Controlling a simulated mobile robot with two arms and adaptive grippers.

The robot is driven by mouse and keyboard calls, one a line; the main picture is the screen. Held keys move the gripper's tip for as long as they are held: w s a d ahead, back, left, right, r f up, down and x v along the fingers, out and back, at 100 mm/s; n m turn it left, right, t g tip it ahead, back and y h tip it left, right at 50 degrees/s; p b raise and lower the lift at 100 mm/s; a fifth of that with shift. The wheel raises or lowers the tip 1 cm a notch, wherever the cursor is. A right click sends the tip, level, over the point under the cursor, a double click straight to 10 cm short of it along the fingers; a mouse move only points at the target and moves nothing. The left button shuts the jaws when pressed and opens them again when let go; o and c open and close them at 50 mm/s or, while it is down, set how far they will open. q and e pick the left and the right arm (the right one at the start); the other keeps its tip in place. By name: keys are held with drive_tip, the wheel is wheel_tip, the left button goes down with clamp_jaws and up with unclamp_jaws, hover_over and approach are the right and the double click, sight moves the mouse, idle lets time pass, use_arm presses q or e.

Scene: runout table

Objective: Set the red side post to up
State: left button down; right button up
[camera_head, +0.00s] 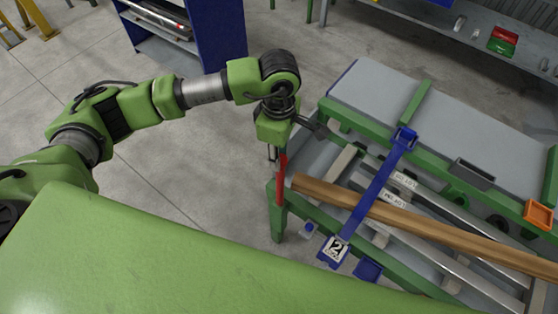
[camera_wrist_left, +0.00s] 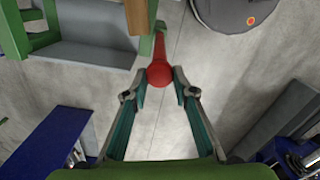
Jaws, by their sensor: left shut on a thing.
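The red side post (camera_head: 282,182) is at the near left corner of the green-framed runout table (camera_head: 276,212). In the head view it looks roughly upright. My left gripper (camera_head: 272,154) is over the post's upper end and points down. In the left wrist view the post's round red end (camera_wrist_left: 160,73) lies between the fingertips of my left gripper (camera_wrist_left: 160,88), which is shut on it. The post's lower part runs away from the camera there. The exact contact is small and partly hidden in the head view. My right gripper is in neither view.
A long wooden beam (camera_head: 400,218) lies across the table, its end close to the post. A blue bar (camera_head: 378,187) crosses over it, with a tag marked 2 (camera_head: 335,249). A blue cabinet (camera_head: 215,35) stands behind my left arm. Floor left of the table is clear.

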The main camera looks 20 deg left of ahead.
use_arm(q)
drive_tip(key=shift+r, duration=0.4)
drive_tip(key=c, duration=1.7)
unclamp_jaws()
wheel_tip(320, 180, up, 12)
